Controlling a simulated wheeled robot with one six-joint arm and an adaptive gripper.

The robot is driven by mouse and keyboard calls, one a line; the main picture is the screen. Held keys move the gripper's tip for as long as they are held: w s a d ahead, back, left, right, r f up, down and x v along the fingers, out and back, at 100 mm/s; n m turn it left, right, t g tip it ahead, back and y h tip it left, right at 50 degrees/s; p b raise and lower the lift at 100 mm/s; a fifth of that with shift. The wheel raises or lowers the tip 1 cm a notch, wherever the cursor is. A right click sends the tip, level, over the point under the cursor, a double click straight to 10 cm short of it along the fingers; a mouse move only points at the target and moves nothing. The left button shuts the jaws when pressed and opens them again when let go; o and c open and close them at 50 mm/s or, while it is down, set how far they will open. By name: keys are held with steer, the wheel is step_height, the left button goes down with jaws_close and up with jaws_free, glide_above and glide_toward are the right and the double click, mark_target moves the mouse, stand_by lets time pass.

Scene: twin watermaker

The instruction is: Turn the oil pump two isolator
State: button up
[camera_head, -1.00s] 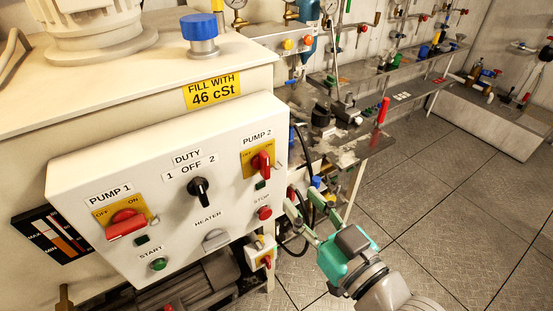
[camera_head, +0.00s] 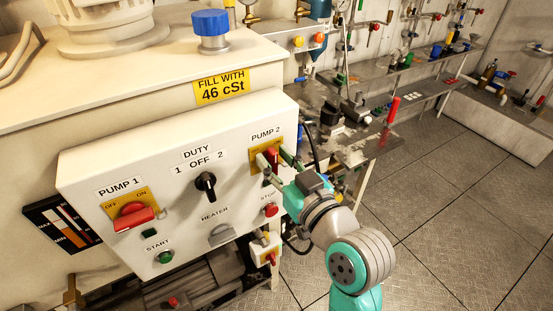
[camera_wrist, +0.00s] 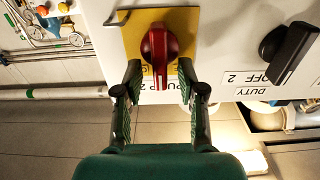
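The pump two isolator is a red rotary handle (camera_wrist: 158,55) on a yellow plate (camera_wrist: 131,35), under the PUMP 2 label on the white panel. The wrist view shows it upside down, with the handle's grip in line with the fingers. In the head view the handle (camera_head: 271,156) is partly hidden by my fingers. My gripper (camera_wrist: 160,70) is open, one finger on each side of the handle, tips close to the plate. I cannot tell whether either finger touches the handle. The gripper (camera_head: 274,158) reaches in from the lower right in the head view.
The black DUTY selector (camera_head: 206,185) sits left of the isolator. The red STOP button (camera_head: 270,210) is just below. The red PUMP 1 handle (camera_head: 132,216) is at the panel's left. A bent metal hook (camera_wrist: 122,14) hangs beside the yellow plate. Open floor (camera_head: 440,220) lies right.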

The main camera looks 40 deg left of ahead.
steer(key=shift+a, duration=0.1)
jaws_close()
steer(key=shift+n, duration=0.3)
steer(key=n, duration=0.3)
steer(key=shift+s+a+f+n, duration=0.1)
steer(key=shift+s+n, duration=0.2)
steer(key=shift+s+a+f+n, duration=0.1)
steer(key=shift+s+f+n, duration=0.15)
steer(key=shift+n, duration=2)
steer(key=shift+s+a+f+n, duration=0.1)
steer(key=shift+f+n, duration=0.2)
steer(key=shift+n, duration=2)
steer(key=shift+s+a+f+n, duration=0.1)
steer(key=shift+s+f+n, duration=0.15)
steer(key=shift+n, duration=2)
steer(key=shift+f, duration=0.1)
